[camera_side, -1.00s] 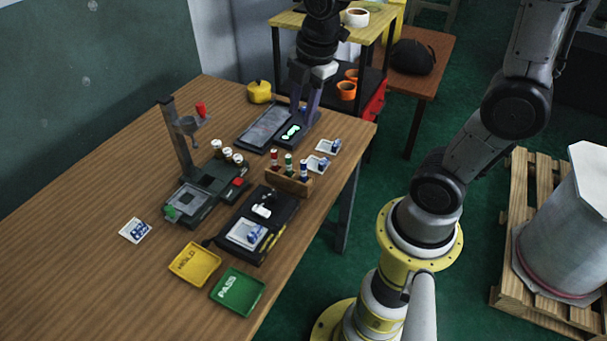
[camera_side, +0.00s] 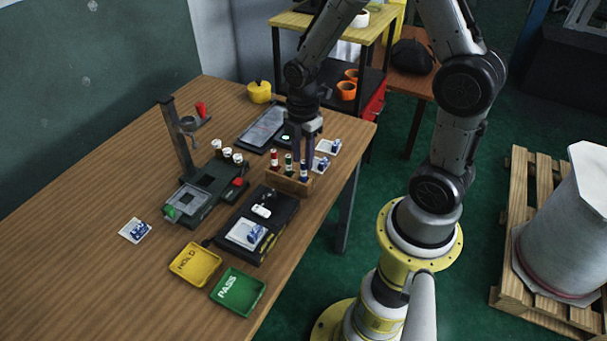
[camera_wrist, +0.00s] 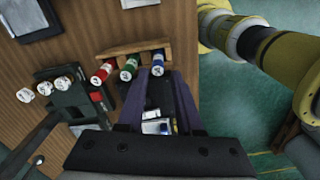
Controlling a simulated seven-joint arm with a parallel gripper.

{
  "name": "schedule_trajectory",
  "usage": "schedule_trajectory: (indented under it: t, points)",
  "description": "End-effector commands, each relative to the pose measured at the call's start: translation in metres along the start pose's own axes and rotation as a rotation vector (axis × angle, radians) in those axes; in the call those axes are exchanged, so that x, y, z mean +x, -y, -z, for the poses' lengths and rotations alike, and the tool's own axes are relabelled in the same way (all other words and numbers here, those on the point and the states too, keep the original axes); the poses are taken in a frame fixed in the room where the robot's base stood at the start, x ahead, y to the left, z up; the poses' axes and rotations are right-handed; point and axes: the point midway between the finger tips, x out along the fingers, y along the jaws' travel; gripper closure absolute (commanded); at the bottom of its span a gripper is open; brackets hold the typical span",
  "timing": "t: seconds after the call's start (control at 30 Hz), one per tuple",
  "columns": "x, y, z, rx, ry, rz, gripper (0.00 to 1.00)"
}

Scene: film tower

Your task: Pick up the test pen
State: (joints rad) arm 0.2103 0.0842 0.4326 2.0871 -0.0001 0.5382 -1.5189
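Three test pens stand upright in a wooden rack (camera_side: 289,184): red (camera_side: 273,157), green (camera_side: 288,164) and blue (camera_side: 304,169). The wrist view shows their round tops too: red (camera_wrist: 103,71), green (camera_wrist: 129,69) and blue (camera_wrist: 158,63), left to right along the rack (camera_wrist: 122,49). My gripper (camera_side: 303,150) points down just above and behind the rack, nearest the green and blue pens. In the wrist view its purple fingers (camera_wrist: 163,90) are apart with nothing held between them, and the blue pen shows just beyond their tips. I cannot tell the exact height gap.
White-capped bottles (camera_side: 226,152) and a black stand press (camera_side: 195,195) are left of the rack. A black device (camera_side: 278,211) with a sample card lies in front. Yellow (camera_side: 195,264) and green PASS (camera_side: 238,292) trays sit near the front edge. The table's left side is mostly clear.

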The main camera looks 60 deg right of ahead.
Motion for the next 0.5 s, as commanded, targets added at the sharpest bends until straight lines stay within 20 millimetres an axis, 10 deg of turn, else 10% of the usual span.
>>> schedule_trajectory:
  t: [0.5]
  points:
    - [0.052,-0.003,-0.006,0.000,0.000,-0.001,0.65]
